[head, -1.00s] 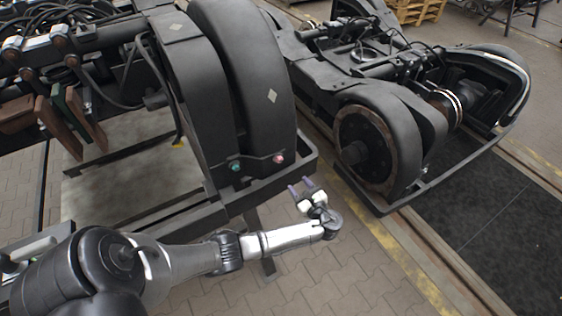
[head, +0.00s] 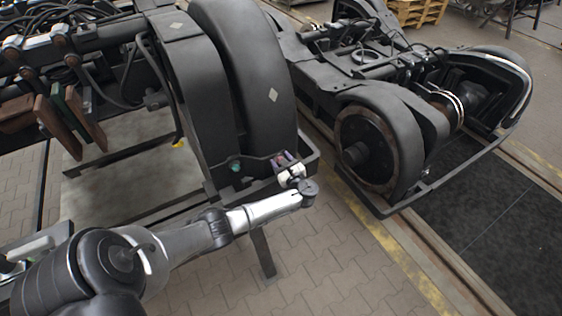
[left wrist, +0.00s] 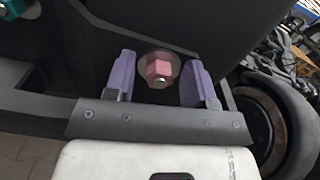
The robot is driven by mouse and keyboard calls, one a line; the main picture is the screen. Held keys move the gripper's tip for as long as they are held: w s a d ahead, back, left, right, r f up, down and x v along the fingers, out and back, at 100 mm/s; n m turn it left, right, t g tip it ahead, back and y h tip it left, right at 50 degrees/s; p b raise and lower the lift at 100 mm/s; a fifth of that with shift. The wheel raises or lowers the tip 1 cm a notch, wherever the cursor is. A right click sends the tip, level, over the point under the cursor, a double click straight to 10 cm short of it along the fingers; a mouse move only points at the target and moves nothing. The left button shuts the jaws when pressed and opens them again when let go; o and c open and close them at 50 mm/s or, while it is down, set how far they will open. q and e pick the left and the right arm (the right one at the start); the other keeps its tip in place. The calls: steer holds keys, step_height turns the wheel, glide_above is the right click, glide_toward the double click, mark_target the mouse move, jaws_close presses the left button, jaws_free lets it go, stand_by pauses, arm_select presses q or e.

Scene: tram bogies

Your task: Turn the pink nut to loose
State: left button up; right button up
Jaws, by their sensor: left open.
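The pink nut (left wrist: 159,71) is a hex nut on a round washer on the dark bogie frame. In the left wrist view it sits between the two purple fingers of my left gripper (left wrist: 158,80), with a gap on each side. The gripper is open. In the head view my left gripper (head: 287,159) is at the front face of the near bogie, and the pink nut is mostly covered by its fingers. A teal nut (head: 236,166) is on the same frame to the left; it also shows at the upper left of the left wrist view (left wrist: 14,8). My right gripper is not in view.
The near bogie's big dark wheel cover (head: 245,80) rises above the nuts. A frame ledge (head: 262,187) runs below them. A second bogie (head: 375,150) stands to the right. Paved floor (head: 330,255) lies open in front.

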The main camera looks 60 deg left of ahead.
arm_select(q)
steer(key=shift+a, duration=0.1)
steer(key=c, duration=0.9)
